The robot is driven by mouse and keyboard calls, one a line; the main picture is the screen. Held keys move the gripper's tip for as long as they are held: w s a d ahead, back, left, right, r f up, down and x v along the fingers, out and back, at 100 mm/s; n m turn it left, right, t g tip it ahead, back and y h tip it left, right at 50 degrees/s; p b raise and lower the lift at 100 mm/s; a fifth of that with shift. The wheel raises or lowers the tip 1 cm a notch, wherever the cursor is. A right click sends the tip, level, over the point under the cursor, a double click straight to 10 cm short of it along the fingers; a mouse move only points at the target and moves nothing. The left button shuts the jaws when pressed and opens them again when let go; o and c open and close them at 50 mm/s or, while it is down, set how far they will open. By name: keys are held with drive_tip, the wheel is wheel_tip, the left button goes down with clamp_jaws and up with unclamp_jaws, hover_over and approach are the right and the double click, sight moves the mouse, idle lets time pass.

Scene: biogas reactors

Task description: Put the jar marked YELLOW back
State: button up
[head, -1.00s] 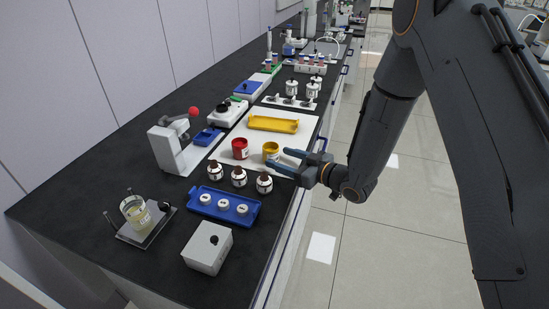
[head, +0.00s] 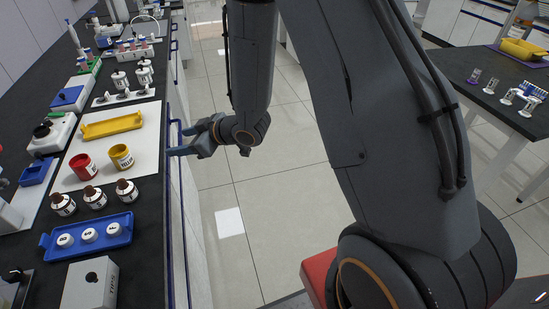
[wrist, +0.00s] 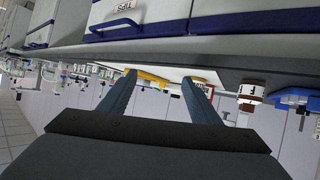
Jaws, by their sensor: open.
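The yellow jar (head: 121,157) stands upright on a white mat (head: 146,142) on the dark bench, in the head view. A red jar (head: 83,166) stands just left of it. A yellow tray (head: 112,125) lies behind both. The jar's marking is too small to read. My gripper (head: 177,141) is open and empty, right of the yellow jar by the bench's front edge, apart from the jar.
Several brown-capped bottles (head: 95,197) stand in front of the jars. A blue tray (head: 118,238) with white-lidded pots and a grey box (head: 90,284) are nearer. White-and-metal holders (head: 121,82) stand behind the mat. The floor right of the bench is clear.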

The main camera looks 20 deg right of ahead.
drive_tip(key=s+d+r+m+g+h, duration=0.1)
drive_tip(key=s+d+m+h, duration=0.25)
drive_tip(key=d, duration=0.45)
drive_tip(key=s+d+r+m+g+h, duration=0.1)
drive_tip(key=s+d+r+m+h, duration=0.1)
drive_tip(key=d+h, duration=0.5)
drive_tip(key=s+d+r+m+g, duration=0.1)
drive_tip(key=s+d+m+g, duration=0.1)
drive_tip(key=s, duration=0.6)
drive_tip(key=s+d+r+m+g+y, duration=0.1)
drive_tip(key=s+d+r+m+g, duration=0.1)
drive_tip(key=s, duration=0.7)
drive_tip(key=shift+s+d+m+g, duration=0.3)
drive_tip(key=shift+d+m+g, duration=0.35)
drive_tip(key=shift+d, duration=0.25)
